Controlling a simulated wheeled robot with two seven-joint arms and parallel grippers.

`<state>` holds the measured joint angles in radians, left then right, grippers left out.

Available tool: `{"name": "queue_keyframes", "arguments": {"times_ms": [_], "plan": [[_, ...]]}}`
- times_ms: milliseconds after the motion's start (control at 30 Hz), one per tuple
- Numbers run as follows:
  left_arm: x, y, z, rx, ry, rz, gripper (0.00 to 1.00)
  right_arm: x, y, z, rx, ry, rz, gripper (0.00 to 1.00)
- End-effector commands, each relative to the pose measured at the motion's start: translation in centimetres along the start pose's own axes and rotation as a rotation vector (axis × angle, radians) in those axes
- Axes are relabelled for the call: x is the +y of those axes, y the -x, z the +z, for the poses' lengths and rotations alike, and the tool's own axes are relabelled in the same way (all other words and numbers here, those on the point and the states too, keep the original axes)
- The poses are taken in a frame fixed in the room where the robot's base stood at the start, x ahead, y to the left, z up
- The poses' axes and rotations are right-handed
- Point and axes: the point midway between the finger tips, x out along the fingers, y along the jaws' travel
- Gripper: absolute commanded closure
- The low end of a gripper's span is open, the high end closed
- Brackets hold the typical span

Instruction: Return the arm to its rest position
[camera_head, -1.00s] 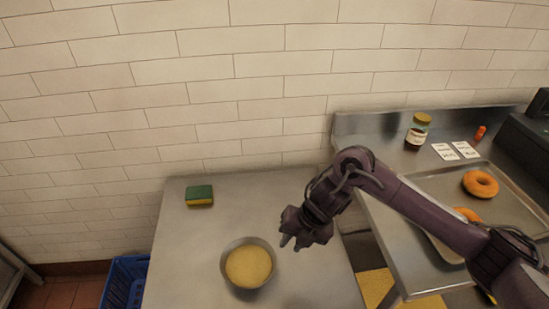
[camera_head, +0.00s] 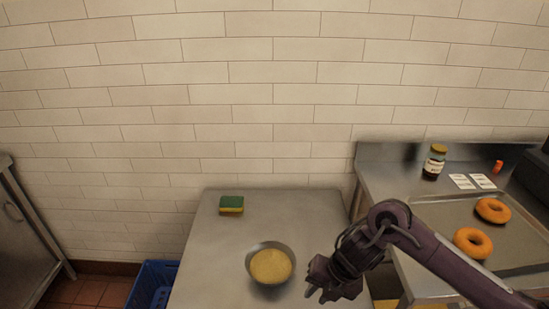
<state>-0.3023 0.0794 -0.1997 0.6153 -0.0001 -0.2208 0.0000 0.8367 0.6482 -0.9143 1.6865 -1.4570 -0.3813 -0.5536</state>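My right arm comes in from the lower right. Its gripper (camera_head: 322,293) hangs over the steel table, just right of a metal bowl (camera_head: 289,258) holding a yellowish filling (camera_head: 270,266). The gripper appears apart from the bowl. The fingertips are dark and small, and I cannot tell how far apart they are. Nothing shows held between them. My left gripper is not in view.
A green and yellow sponge (camera_head: 231,204) lies at the back of the steel table (camera_head: 300,215). A blue crate (camera_head: 152,285) stands at lower left.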

Motion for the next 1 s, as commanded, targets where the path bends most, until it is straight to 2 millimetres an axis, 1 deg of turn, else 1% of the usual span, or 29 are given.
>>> {"name": "queue_keyframes", "arguments": {"times_ms": [33,100,267,433,567,667,767,800,867,900,967,1000], "plan": [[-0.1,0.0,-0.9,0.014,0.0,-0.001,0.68,0.3,-0.2,-0.2,-0.002,-0.004,0.009,0.76],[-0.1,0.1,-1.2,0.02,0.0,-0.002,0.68,1.1,-0.6,-0.6,-0.014,-0.018,0.034,0.76],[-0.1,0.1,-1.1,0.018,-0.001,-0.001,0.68,3.0,-1.4,-1.3,-0.044,-0.062,0.093,0.76],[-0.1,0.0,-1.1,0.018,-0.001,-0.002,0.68,5.4,-2.0,-2.2,-0.082,-0.138,0.177,0.76],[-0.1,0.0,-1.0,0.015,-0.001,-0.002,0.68,7.7,-2.3,-3.1,-0.118,-0.244,0.264,0.76],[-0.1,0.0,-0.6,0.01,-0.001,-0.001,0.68,9.3,-2.0,-3.7,-0.149,-0.365,0.343,0.76],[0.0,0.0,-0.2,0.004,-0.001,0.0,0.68,10.7,-1.3,-4.2,-0.183,-0.547,0.431,0.76],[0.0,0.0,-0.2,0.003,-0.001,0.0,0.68,10.9,-0.9,-4.3,-0.197,-0.645,0.467,0.76],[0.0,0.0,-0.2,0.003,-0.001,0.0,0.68,10.7,0.0,-4.3,-0.219,-0.827,0.519,0.76],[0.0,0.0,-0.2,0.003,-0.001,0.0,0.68,10.1,0.7,-4.2,-0.235,-0.965,0.547,0.76],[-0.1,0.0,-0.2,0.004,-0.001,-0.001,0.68,8.5,1.6,-4.1,-0.255,-1.183,0.574,0.76],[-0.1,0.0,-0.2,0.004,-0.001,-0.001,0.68,7.0,2.1,-4.1,-0.269,-1.325,0.581,0.76]]}}
